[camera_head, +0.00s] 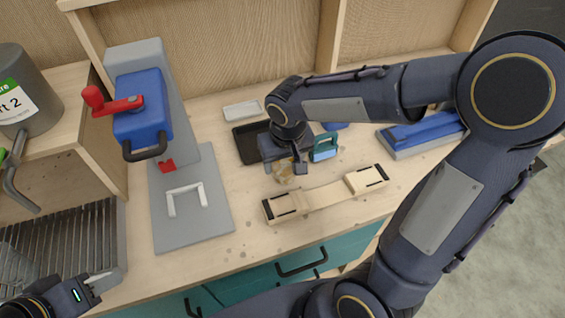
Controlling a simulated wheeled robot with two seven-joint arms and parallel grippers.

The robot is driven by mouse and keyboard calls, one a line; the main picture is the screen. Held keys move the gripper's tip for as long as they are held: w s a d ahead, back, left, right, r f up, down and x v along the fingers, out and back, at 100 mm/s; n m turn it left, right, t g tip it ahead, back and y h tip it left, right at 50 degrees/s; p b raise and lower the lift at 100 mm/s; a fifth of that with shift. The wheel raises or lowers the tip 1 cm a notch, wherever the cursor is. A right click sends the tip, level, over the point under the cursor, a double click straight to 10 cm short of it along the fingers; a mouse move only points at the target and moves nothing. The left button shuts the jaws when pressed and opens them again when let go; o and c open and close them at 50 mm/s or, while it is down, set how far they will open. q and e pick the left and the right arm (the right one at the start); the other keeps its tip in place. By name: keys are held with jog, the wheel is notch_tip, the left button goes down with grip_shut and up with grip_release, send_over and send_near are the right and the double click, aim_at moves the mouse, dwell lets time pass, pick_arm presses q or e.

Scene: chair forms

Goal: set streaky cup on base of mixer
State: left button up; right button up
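The mixer (143,118) stands at the left of the counter, with a blue head, a red lever and a grey column. Its flat grey base (195,224) carries a white bracket and is otherwise bare. A small beige, streaky cup (284,173) is partly hidden under my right gripper (285,167). The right gripper points down with its fingers close around or beside the cup; whether they grip it is unclear. My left gripper (98,278) is at the lower left, partly cut off, away from the cup; its opening is unclear.
A wooden piece with dark ends (325,196) lies just in front of the cup. Behind are a black tray (249,145), a white dish (243,110) and a teal-handled item (324,147). A blue-and-grey block (420,135) lies right. A grey canister (35,95) stands left.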

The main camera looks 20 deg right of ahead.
jog(key=w+f, duration=0.1)
jog(key=w+d+f, duration=0.1)
jog(key=f, duration=0.1)
jog(key=w+f, duration=0.1)
jog(key=f, duration=0.1)
jog(key=shift+w+d+p, duration=0.2)
jog(key=shift+w+p, duration=0.15)
jog(key=shift+p, duration=0.05)
jog(key=shift+f, duration=1.65)
jog(key=shift+f+b, duration=0.25)
jog(key=shift+b, duration=0.05)
jog(key=o, duration=0.8)
jog(key=shift+r, duration=0.1)
jog(key=shift+c, duration=0.2)
